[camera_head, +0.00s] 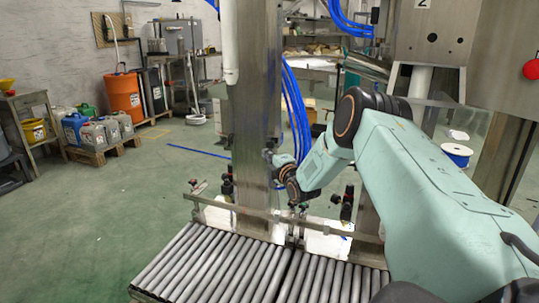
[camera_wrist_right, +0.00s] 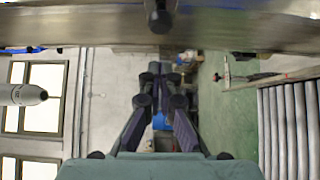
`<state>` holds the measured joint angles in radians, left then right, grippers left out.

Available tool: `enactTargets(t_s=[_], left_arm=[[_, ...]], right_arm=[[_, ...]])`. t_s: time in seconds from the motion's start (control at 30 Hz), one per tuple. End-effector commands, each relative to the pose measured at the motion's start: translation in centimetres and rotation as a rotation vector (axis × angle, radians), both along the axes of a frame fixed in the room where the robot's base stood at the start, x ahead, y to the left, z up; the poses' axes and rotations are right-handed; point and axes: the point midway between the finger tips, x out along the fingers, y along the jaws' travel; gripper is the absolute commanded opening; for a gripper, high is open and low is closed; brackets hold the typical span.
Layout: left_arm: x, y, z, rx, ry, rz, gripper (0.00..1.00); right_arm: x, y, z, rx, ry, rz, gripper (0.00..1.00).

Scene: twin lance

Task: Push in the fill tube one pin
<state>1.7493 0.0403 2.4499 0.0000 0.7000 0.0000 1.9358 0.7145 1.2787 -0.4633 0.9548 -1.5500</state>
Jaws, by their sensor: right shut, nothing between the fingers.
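My right gripper (camera_wrist_right: 162,88) is shut and empty in the wrist view. A dark round-ended pin or knob (camera_wrist_right: 160,16) shows at the top middle of that view, in front of a steel beam (camera_wrist_right: 90,24). It lies ahead of the fingertips, apart from them in the picture. I cannot tell whether it is the fill tube one pin. A white tube (camera_head: 230,45) hangs along the column. My left gripper is out of view.
A roller conveyor (camera_head: 215,265) runs below the column, with a steel guide rail (camera_head: 330,226) over it. Blue hoses (camera_head: 293,105) hang behind the column. A steel cabinet (camera_head: 435,35) with a red button (camera_head: 531,69) stands at the upper right.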

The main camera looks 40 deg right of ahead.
Motion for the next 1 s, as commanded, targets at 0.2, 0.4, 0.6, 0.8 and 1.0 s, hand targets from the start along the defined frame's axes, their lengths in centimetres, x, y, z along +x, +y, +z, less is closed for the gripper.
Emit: enactTargets(t_s=[0.2, 0.4, 0.6, 0.8, 1.0], left_arm=[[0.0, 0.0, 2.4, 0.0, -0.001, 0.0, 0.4], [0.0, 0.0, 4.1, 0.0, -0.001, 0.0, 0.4], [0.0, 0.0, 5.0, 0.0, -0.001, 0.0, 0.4], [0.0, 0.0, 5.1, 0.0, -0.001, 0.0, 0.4], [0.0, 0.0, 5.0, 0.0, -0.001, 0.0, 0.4]], right_arm=[[-3.3, 0.7, 0.3, 0.007, 0.004, -0.003, 0.0], [-6.5, 1.7, 0.3, 0.007, 0.004, -0.003, 0.0], [-8.6, 2.4, 0.2, 0.003, 0.003, -0.001, 0.0], [-9.2, 2.7, 0.1, 0.002, 0.001, -0.001, 0.0], [-9.2, 2.8, 0.0, 0.01, 0.0, -0.001, 0.0]])
